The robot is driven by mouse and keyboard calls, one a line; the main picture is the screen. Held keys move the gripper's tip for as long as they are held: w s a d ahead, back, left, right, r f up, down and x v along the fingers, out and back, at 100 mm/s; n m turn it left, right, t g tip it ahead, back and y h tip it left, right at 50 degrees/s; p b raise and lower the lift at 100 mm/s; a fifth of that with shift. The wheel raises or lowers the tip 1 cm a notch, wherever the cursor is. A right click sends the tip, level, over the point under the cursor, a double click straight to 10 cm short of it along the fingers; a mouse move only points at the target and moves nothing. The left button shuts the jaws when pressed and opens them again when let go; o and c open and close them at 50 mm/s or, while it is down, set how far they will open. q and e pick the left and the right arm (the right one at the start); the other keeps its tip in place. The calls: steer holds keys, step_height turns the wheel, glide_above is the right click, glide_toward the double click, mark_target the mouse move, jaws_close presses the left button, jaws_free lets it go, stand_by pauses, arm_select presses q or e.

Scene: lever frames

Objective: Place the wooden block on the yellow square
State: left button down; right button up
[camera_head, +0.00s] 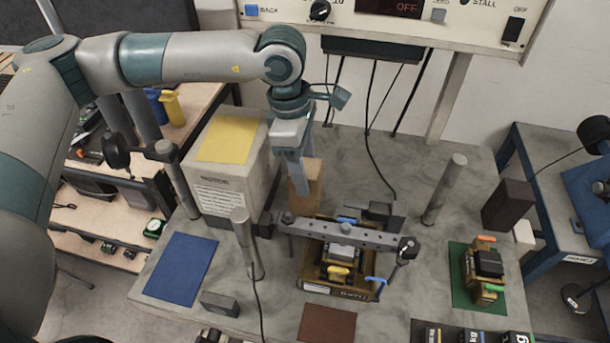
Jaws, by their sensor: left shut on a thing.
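The wooden block (311,181) is a light brown upright block near the middle of the grey table. My left gripper (298,180) points down at it and is shut on it, with its fingers covering part of the block's left side. I cannot tell whether the block touches the table. The yellow square (228,139) lies on top of a pale box (226,185), to the left of the gripper and higher than the table. The square is bare. My right gripper is not in view.
A lever frame (340,240) with a grey bar stands just in front of the block. Grey posts (246,240) rise from the table (385,165). A blue square (181,268), a brown square (327,323) and a green square (459,270) lie around. A dark block (508,204) stands at right.

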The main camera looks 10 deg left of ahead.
arm_select(q)
step_height(320, 180, up, 8)
steer(key=b, duration=0.3)
steer(key=shift+r, duration=0.75)
